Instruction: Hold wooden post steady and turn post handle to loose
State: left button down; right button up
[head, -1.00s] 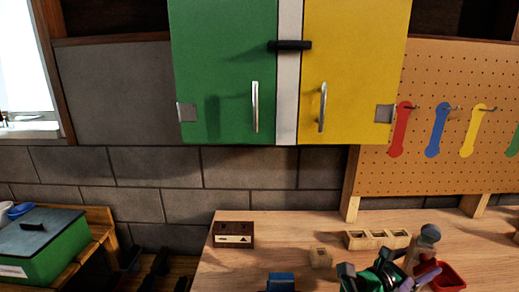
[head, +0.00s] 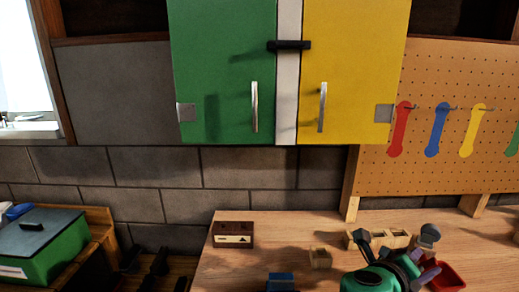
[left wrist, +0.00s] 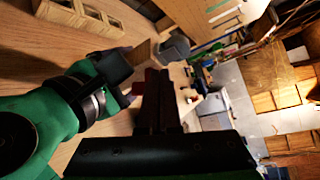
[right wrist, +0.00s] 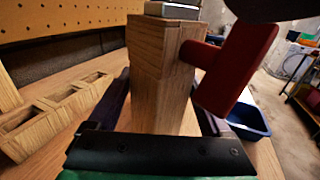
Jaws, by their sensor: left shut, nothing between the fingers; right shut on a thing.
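The square wooden post (right wrist: 158,75) stands upright in the right wrist view, with a pale metal cap on top. The red post handle (right wrist: 237,70) sticks out from its right side and slants downward. My right gripper (right wrist: 162,105) is shut on the post, one finger on each side. In the left wrist view my left gripper (left wrist: 156,78) is shut and empty, its dark fingers close to the post (left wrist: 141,56) and the handle (left wrist: 137,89). I cannot tell whether they touch the handle. In the head view green and black arm parts hide most of the post.
A wooden block with open compartments (right wrist: 55,110) lies left of the post. A blue tray (right wrist: 248,122) and a red tray (head: 449,275) are near it. A small wooden cup (head: 320,258), a brown box (head: 233,235) and a blue block (head: 281,282) sit on the bench.

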pick_arm(q)
jog(key=shift+s+d+f, duration=0.2)
jog(key=shift+d+f, duration=0.1)
jog(key=shift+f, duration=0.2)
dwell(0.8)
jog(key=shift+w+a+f, duration=0.15)
jog(key=shift+a+f, duration=0.1)
dwell(0.4)
jog(key=shift+a+f, duration=0.15)
jog(key=shift+f, duration=0.1)
jog(key=shift+w+a+f, duration=0.2)
jog(key=shift+f, duration=0.45)
jog(key=s+a, duration=0.3)
jog(key=s, duration=0.2)
jog(key=shift+a, duration=0.35)
